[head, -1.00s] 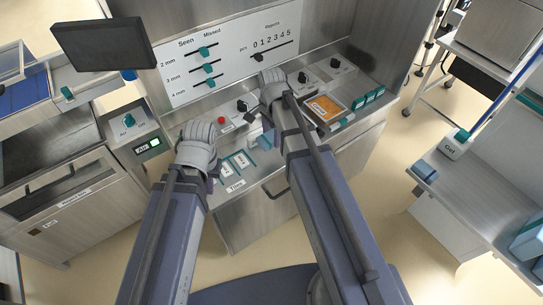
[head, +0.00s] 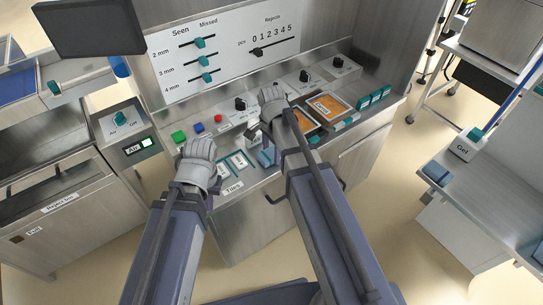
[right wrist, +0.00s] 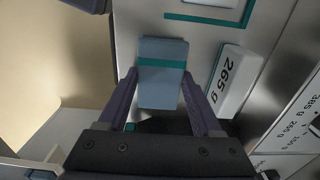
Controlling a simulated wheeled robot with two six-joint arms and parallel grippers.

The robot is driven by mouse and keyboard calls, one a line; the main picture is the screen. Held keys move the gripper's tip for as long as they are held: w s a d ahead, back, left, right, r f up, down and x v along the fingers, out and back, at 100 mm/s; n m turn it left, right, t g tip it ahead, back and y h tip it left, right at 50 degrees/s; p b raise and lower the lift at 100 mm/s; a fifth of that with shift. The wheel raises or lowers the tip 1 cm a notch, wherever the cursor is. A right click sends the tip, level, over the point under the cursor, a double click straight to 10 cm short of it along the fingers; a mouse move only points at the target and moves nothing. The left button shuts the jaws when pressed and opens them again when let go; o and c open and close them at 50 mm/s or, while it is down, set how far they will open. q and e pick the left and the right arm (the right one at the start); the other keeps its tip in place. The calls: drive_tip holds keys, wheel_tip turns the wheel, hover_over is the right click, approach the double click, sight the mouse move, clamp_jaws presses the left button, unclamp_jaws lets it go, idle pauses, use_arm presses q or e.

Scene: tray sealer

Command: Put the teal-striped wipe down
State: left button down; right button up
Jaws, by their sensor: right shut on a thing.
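The teal-striped wipe is a pale blue folded pad with a teal band, and in the right wrist view the wipe (right wrist: 161,84) sits between the two fingers of my right gripper (right wrist: 160,95). That gripper is shut on it, above or close to the steel worktop. In the head view a small blue part of the wipe (head: 265,158) shows just left of my right forearm, which hides the fingers. My left gripper (head: 200,150) is over the left part of the worktop; its finger opening cannot be made out.
A white 265 g block (right wrist: 236,78) lies right beside the wipe. Teal-framed tiles (head: 238,160) lie on the worktop's front. Trays with orange contents (head: 326,106) stand right of my right arm. Knobs and buttons (head: 179,137) line the back. Another blue pad (head: 436,172) lies on the right shelf.

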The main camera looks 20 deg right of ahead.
sight(271, 153)
use_arm(q)
drive_tip(key=shift+f, duration=0.2)
use_arm(e)
drive_tip(key=shift+f, duration=0.15)
drive_tip(key=o, duration=1.2)
use_arm(q)
drive_tip(key=shift+r, duration=0.1)
wheel_tip(271, 153, up, 12)
drive_tip(key=p, duration=1.2)
use_arm(e)
wheel_tip(271, 153, up, 12)
drive_tip(key=shift+r, duration=0.2)
drive_tip(key=shift+s+a+n+h, duration=0.2)
drive_tip(key=shift+s+a+n, duration=1.55)
drive_tip(key=shift+s+n, duration=0.95)
drive_tip(key=shift+s+a+n+h, duration=0.2)
drive_tip(key=shift+s+a+n, duration=1.7)
drive_tip(key=shift+n, duration=1.35)
drive_tip(key=shift+s+a+n+h, duration=0.2)
drive_tip(key=shift+s+a+n, duration=1.35)
drive_tip(key=shift+s+n, duration=1.2)
